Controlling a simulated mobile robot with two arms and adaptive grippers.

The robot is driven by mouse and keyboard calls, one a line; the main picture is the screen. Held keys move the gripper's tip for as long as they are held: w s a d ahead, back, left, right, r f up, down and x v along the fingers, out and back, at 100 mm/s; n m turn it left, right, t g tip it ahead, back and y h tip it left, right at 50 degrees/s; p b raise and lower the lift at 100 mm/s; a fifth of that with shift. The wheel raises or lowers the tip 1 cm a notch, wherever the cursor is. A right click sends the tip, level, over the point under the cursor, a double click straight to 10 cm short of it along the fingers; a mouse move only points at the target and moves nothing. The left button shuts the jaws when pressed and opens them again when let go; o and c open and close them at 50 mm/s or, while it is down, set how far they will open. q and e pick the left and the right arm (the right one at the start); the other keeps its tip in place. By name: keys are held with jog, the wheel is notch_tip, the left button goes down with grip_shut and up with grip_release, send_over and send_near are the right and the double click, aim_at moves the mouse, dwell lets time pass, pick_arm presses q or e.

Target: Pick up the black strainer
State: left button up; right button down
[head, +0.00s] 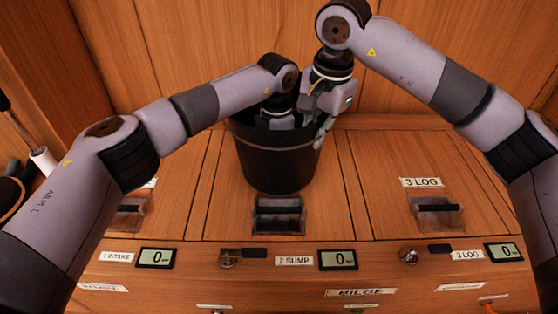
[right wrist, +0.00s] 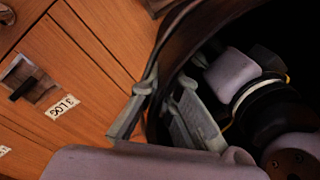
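A dark, tapered bucket-shaped container (head: 277,162) stands upright on the wooden counter, and its dark wall shows close up in the right wrist view (right wrist: 183,38). I see no separate strainer and cannot tell whether this container is the strainer. My right gripper (head: 322,130) is at its right rim; in the right wrist view its two fingers (right wrist: 165,92) are on either side of the wall. I cannot tell whether they press on it. My left gripper (head: 281,122) reaches into the mouth; its fingers are hidden inside. The container's dark inside hides its contents.
The wooden counter has hatches with recessed handles (head: 278,215) (head: 436,211). Its front carries number displays (head: 338,260), labels and knobs (head: 409,256). A wooden wall (head: 215,35) stands behind. A white cylinder (head: 43,160) and dark round objects are at the left edge.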

pick_arm(q)
jog(key=shift+c, duration=0.4)
jog(key=c, duration=1.2)
